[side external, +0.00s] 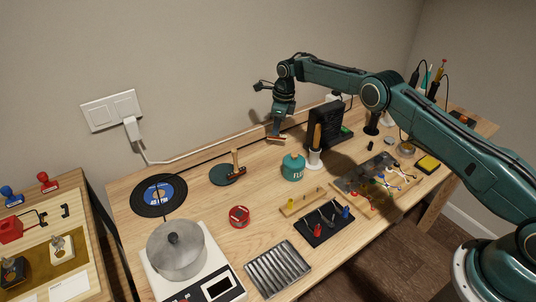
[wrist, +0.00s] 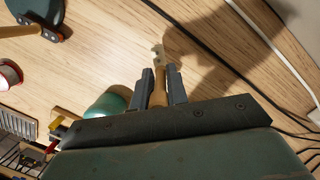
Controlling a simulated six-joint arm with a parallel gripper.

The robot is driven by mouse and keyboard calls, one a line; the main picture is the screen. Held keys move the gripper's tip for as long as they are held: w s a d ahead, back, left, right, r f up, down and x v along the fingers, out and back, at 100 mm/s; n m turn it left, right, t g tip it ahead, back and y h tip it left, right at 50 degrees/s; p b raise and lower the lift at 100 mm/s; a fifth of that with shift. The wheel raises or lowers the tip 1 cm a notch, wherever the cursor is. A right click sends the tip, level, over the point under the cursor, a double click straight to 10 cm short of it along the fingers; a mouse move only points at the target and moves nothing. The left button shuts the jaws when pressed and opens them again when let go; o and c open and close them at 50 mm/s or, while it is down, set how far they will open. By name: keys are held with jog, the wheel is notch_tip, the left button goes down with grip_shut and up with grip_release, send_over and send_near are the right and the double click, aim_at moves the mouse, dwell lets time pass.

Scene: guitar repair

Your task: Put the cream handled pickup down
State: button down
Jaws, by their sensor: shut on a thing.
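My gripper (side external: 277,137) is above the back of the wooden workbench, near the wall, pointing down. In the wrist view its two dark fingers (wrist: 161,84) are closed on the tan handle of a slim piece with a pale cream end, which I take as the cream handled pickup (wrist: 158,56). The cream end reaches out past the fingertips over bare wood. In the side view the held piece is small, and most of it is hidden by the gripper. It appears to be just above the bench; I cannot tell if it touches.
A teal pot (side external: 293,168), a wooden-handled brush in a white holder (side external: 315,158) and a black upright box (side external: 326,125) stand close by. A dark cable (wrist: 205,52) crosses the wood. Bare bench lies between the hammer and teal pot.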

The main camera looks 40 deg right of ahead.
aim_at(282, 135)
jog(key=shift+f, duration=1.6)
jog(key=shift+f, duration=0.2)
jog(key=c, duration=1.4)
grip_release()
jog(key=shift+r, duration=0.1)
jog(key=r, duration=0.4)
jog(key=s+d+r, duration=0.1)
jog(key=r, duration=0.7)
jog(key=shift+s+d, duration=0.15)
jog(key=shift+r, duration=0.1)
